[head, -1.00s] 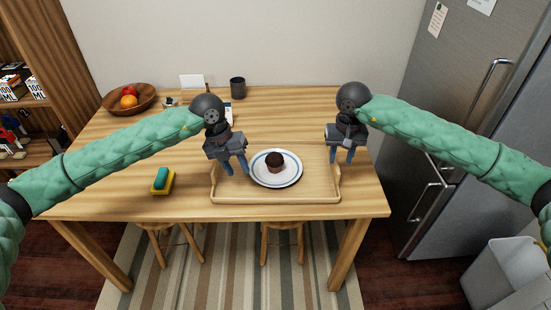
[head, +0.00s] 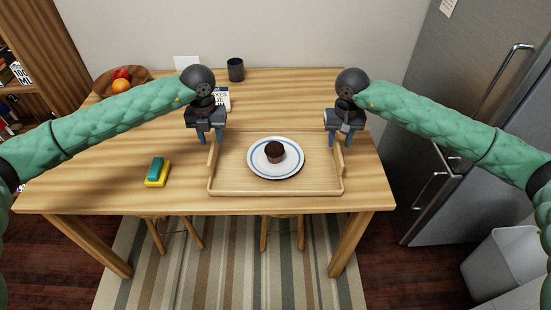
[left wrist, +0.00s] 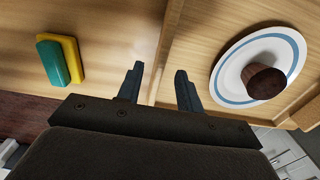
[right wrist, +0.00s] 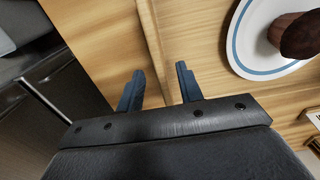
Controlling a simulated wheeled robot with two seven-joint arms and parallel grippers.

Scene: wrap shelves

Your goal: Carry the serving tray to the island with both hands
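The wooden serving tray (head: 275,188) lies on the table near its front edge, with a raised handle at each short side. A white plate with a blue ring (head: 290,170) sits on it, bearing a chocolate muffin (head: 275,152). My left gripper (head: 210,138) is open above the tray's left side; in the left wrist view its fingers (left wrist: 160,85) are apart on either side of the tray's edge. My right gripper (head: 340,139) is open above the tray's right side; in the right wrist view its fingers (right wrist: 160,85) straddle the right edge. Neither visibly grips the tray.
A yellow and green sponge (head: 157,172) lies left of the tray on the table (head: 110,190). A fruit bowl (head: 104,84), a dark cup (head: 235,70) and a small printed box (head: 221,97) stand further back. Stools are under the front edge; a fridge (head: 450,110) is at right.

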